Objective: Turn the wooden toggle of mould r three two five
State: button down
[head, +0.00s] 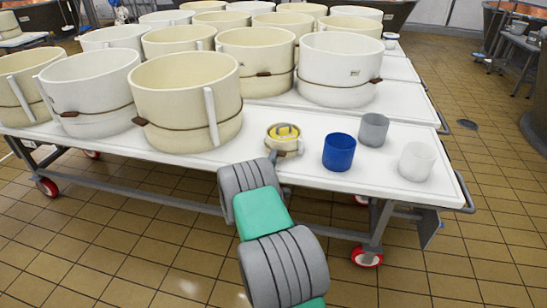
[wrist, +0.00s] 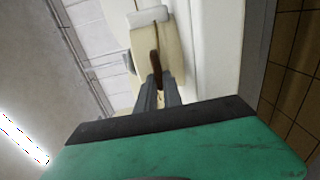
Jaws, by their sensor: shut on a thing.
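A small cream mould (head: 285,150) with a yellow top (head: 284,132) stands near the front edge of the white table; no number on it can be read. My gripper (head: 273,157) reaches its front side from below. In the wrist view, its two grey fingers (wrist: 158,88) are close together on the brown wooden toggle (wrist: 155,66), on the side of the cream mould (wrist: 142,44). The fingers hide part of the toggle. In the head view my arm and gripper hide the toggle.
A blue cup (head: 338,152), a grey cup (head: 374,130) and a white cup (head: 416,162) stand to the right of the small mould. A large cream mould (head: 186,105) stands close on its left, with several more behind. The white table (head: 310,180) has bare room in front of the cups.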

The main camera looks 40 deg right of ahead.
jog(key=c, duration=1.5)
grip_release()
jog(key=p+v, duration=0.1)
jog(key=v, duration=0.6)
jog(key=shift+s+a, duration=0.25)
jog(key=shift+a, duration=0.1)
